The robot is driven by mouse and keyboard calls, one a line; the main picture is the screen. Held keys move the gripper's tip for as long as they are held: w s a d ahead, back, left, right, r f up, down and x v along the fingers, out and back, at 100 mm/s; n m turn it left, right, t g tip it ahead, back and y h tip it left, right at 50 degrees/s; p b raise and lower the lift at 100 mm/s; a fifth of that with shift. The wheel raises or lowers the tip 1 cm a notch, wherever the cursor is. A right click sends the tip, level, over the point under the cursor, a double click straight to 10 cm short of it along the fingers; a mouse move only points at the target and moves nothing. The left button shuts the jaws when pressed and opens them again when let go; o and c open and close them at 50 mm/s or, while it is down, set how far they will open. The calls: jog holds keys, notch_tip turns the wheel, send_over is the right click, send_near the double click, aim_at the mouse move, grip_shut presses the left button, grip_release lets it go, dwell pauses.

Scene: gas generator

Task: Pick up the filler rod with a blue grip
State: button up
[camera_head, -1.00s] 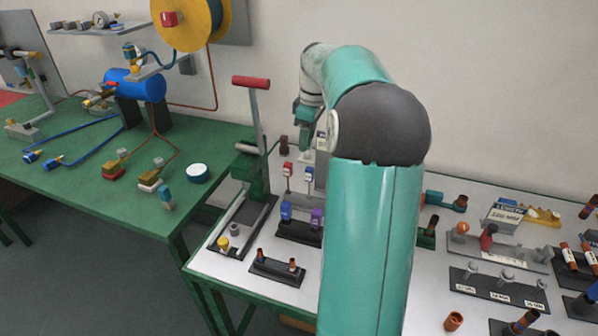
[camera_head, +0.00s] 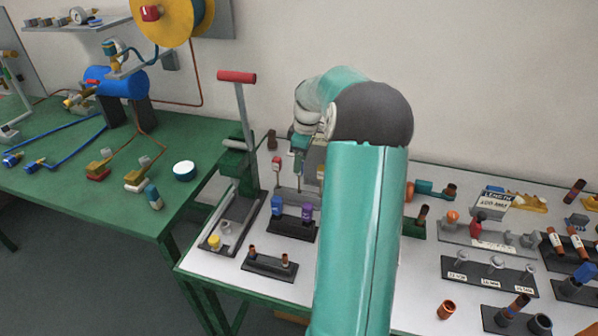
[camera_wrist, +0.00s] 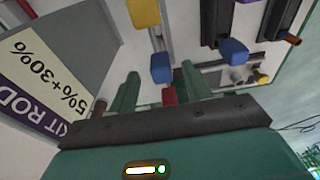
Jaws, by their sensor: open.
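The blue grip (camera_wrist: 161,68) of a filler rod shows in the wrist view, ahead of and between my gripper's fingers. A red grip (camera_wrist: 168,96) is beside it, nearer the gripper body, and a yellow grip (camera_wrist: 143,13) is farther up. My gripper (camera_wrist: 160,82) is open, with no object visibly clamped between its green fingers. In the head view my gripper (camera_head: 298,163) points down at the rod stand, just right of the red-gripped rod (camera_head: 277,162). The blue grip is not clearly visible there, being close behind my gripper and arm.
A stand with blue and purple pieces (camera_head: 291,226) is just in front of the rods. A lever tool with a red handle (camera_head: 237,77) stands to the left. A labelled board (camera_wrist: 55,60) is close on the wrist view's left. My arm hides the table's middle.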

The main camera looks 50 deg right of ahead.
aim_at(299, 183)
jog(key=f, duration=0.3)
jog(key=shift+w+a+f, duration=0.2)
jog(key=shift+f, duration=0.15)
jog(key=shift+c, duration=0.4)
jog(key=c, duration=0.8)
jog(key=shift+r, duration=0.15)
jog(key=shift+c, duration=0.2)
